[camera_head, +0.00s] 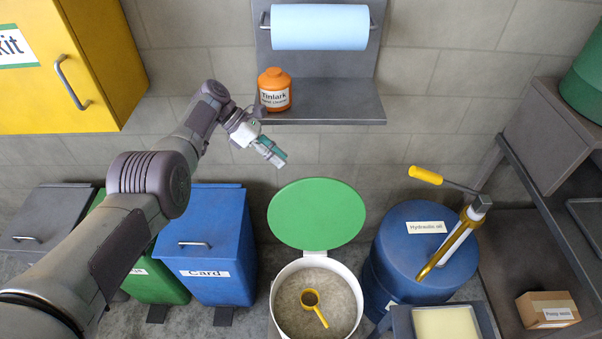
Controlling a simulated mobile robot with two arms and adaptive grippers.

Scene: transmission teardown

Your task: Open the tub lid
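The white tub (277,312) stands on the floor at bottom centre. Its round green lid (317,213) is raised, hinged at the back rim and leaning back. Pale granular material fills the tub, and a yellow scoop (315,306) lies on it. My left gripper (271,153) is in the air above and left of the lid in the picture, apart from it. Its teal-tipped fingers sit close together and nothing shows between them; whether they are shut is unclear. My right gripper is not in view.
A shelf (330,109) with an orange bottle (275,90) is above my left gripper. A blue oil drum (400,250) with a pump stands right of the tub. A blue bin (210,240) stands left, and a yellow cabinet (95,60) hangs upper left.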

